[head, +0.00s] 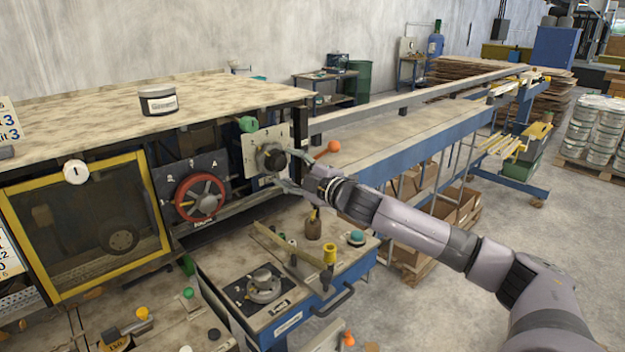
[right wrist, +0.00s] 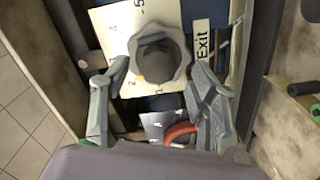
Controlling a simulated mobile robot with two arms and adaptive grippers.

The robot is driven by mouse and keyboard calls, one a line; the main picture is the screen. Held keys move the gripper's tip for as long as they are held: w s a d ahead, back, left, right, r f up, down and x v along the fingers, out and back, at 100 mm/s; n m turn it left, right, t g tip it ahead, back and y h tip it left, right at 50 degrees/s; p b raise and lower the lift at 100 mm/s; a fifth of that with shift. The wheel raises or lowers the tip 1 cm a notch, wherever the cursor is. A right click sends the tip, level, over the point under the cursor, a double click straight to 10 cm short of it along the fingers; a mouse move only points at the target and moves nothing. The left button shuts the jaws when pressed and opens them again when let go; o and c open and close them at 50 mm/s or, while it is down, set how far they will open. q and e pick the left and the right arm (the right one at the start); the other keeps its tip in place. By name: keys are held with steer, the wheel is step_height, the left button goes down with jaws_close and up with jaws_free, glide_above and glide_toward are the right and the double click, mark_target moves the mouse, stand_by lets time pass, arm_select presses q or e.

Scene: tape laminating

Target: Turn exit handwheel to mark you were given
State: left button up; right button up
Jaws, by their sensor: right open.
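The exit handwheel (right wrist: 160,58) is a dark grey lobed knob on a cream plate (right wrist: 112,32) with numbers around it. An "Exit" label (right wrist: 202,42) is beside it in the right wrist view. A small yellow mark on the knob's rim appears to be near the 2. In the head view the handwheel (head: 269,157) is on the machine's end. My right gripper (head: 286,167) is open, its fingers on either side of the knob in the right wrist view (right wrist: 158,72); I cannot tell whether they touch it. My left gripper is not in view.
A red handwheel (head: 200,197) on a dark numbered plate is left of the exit plate. A green knob (head: 248,124) is above, and an orange ball (head: 334,146) is to the right. A blue-sided cart (head: 290,315) with a dial stands below. Open floor lies to the right.

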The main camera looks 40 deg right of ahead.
steer(key=s, duration=0.9)
steer(key=shift+s+d, duration=0.25)
steer(key=shift+d, duration=0.05)
stand_by(0.5)
